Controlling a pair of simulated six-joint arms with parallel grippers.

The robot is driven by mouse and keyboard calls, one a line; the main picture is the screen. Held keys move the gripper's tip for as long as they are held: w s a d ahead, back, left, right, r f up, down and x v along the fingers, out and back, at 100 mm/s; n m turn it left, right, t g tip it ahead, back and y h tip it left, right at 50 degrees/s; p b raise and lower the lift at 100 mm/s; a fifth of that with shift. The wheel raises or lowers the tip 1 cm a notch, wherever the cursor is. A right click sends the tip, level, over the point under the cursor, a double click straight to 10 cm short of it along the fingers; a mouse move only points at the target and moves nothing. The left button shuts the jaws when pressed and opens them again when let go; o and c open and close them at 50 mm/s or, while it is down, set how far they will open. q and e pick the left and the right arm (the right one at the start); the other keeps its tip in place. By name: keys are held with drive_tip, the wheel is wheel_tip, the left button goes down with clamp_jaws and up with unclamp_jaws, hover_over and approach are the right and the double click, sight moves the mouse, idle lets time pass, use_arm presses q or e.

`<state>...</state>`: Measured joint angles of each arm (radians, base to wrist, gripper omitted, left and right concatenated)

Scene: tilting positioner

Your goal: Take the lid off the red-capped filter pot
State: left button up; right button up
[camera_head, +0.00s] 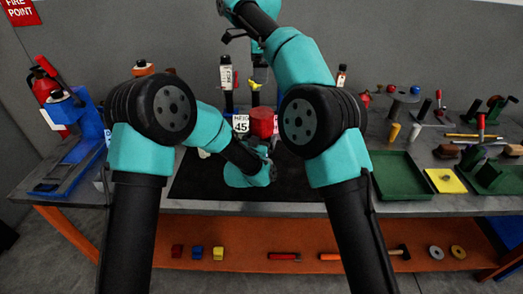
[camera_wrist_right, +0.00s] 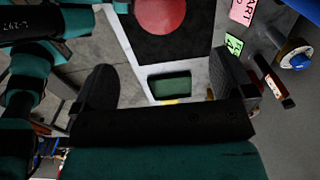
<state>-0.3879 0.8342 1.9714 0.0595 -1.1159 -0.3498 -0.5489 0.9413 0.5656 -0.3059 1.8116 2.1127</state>
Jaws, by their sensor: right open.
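The red-capped filter pot (camera_head: 262,122) stands on the black mat near the middle of the table, its round red lid upmost. From above, the red lid (camera_wrist_right: 160,14) shows as a round disc at the top edge of the right wrist view. My left gripper (camera_head: 268,152) is low, just in front of the pot; its fingers are mostly hidden, so their opening and any contact cannot be told. My right gripper (camera_wrist_right: 162,62) is open and empty, its two dark fingers wide apart, and it is above the table apart from the lid.
A white sign reading 45 (camera_head: 240,124) stands left of the pot. Dark green trays (camera_head: 400,175) and a yellow pad (camera_head: 446,181) lie to the right. A blue fixture (camera_head: 75,160) is at the left. The black mat (camera_head: 205,182) has bare room around the pot.

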use_arm(q)
drive_tip(key=c, duration=1.5)
use_arm(e)
approach(262, 112)
drive_tip(key=shift+s+f, duration=0.15)
drive_tip(key=shift+f, duration=0.1)
wheel_tip(262, 112, down, 12)
drive_tip(key=shift+r, duration=0.1)
idle(0.4)
